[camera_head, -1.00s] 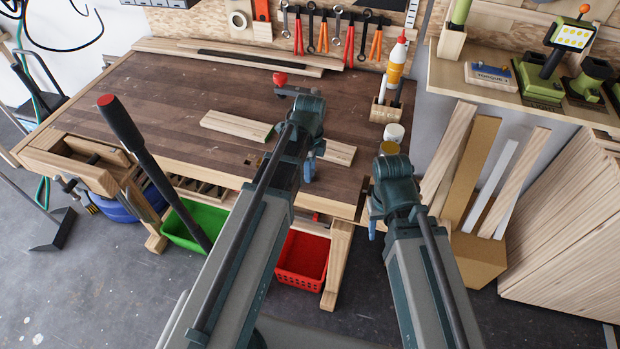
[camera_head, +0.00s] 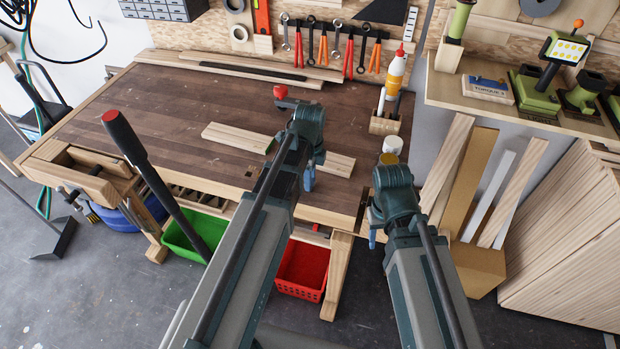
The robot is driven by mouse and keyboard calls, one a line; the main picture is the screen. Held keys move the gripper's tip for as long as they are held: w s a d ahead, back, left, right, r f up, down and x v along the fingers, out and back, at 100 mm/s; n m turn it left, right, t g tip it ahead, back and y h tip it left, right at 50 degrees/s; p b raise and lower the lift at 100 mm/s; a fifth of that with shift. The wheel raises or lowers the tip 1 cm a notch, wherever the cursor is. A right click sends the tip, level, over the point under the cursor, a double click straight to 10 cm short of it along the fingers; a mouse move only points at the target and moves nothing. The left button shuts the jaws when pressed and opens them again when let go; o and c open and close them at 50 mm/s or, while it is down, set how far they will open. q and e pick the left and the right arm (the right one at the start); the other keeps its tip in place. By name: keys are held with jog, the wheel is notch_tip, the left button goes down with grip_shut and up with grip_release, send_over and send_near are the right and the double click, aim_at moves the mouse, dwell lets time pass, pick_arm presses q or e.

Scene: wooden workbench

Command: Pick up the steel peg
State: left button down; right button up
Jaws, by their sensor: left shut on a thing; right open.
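I cannot make out the steel peg in the head view. My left gripper (camera_head: 309,179) is over the front middle of the bench, mostly hidden behind its own wrist. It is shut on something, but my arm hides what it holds. My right gripper (camera_head: 373,238) is lower and further right, just off the bench's front right corner. It is open; its jaws are largely hidden by the arm, and I see nothing held in it.
A pale board (camera_head: 236,137) lies on the wooden workbench (camera_head: 160,110), partly behind my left arm. A red-knobbed tool (camera_head: 281,92) stands beyond it. The bench's left part is clear.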

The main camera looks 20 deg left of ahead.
pick_arm(q)
notch_tip(320, 180, up, 17)
jog(key=p, duration=1.6)
jog(key=shift+f, duration=0.2)
pick_arm(e)
notch_tip(320, 180, up, 17)
jog(key=shift+f, duration=0.2)
pick_arm(q)
notch_tip(320, 180, up, 7)
jog(key=p, duration=0.7)
pick_arm(e)
notch_tip(320, 180, up, 7)
pick_arm(q)
jog(key=shift+f, duration=0.2)
pick_arm(e)
jog(key=shift+f, duration=0.2)
